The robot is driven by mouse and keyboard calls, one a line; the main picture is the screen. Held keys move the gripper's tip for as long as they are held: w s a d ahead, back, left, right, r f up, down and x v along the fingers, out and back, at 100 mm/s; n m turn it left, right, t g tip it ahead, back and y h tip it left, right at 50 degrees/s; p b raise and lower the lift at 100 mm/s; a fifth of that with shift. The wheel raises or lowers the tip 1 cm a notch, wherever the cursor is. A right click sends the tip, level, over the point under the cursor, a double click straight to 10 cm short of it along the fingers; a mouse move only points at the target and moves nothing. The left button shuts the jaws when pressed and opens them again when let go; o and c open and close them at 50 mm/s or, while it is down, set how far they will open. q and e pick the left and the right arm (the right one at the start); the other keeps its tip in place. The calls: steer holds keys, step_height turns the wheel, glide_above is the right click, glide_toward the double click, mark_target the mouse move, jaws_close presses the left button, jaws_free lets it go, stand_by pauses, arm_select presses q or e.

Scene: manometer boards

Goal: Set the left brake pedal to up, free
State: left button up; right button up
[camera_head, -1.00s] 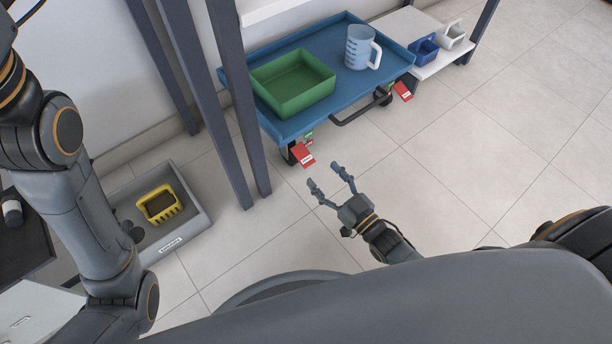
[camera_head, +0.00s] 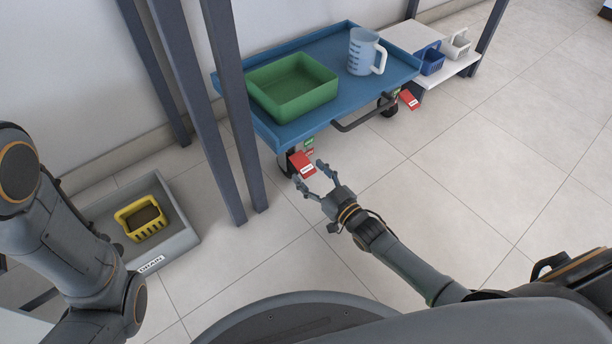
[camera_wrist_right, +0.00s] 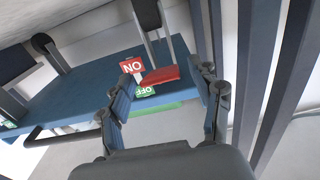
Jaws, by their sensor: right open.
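The left brake pedal (camera_head: 303,164) is a red plate with a white label, low at the near left corner of the blue cart (camera_head: 262,128). My right gripper (camera_head: 311,175) is open and empty, its fingertips close in front of this pedal. In the right wrist view the red pedal (camera_wrist_right: 160,75) shows between and beyond the open fingers (camera_wrist_right: 172,90), beside a red ON label (camera_wrist_right: 130,66) and a green OFF label (camera_wrist_right: 147,91), both upside down. I see no clear contact, and cannot tell whether the pedal is up or down. My left gripper is out of view.
The cart carries a green bin (camera_head: 292,86) and a measuring jug (camera_head: 364,52), and has a dark handle (camera_head: 362,120). The right red pedal (camera_head: 410,99) is farther right. Dark posts (camera_head: 236,110) stand left of the cart. A grey tray (camera_head: 185,235) holds a yellow basket (camera_head: 141,219). Floor at right is clear.

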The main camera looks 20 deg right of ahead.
steer(key=shift+b+x, duration=0.4)
steer(key=shift+x, duration=0.7)
jaws_close()
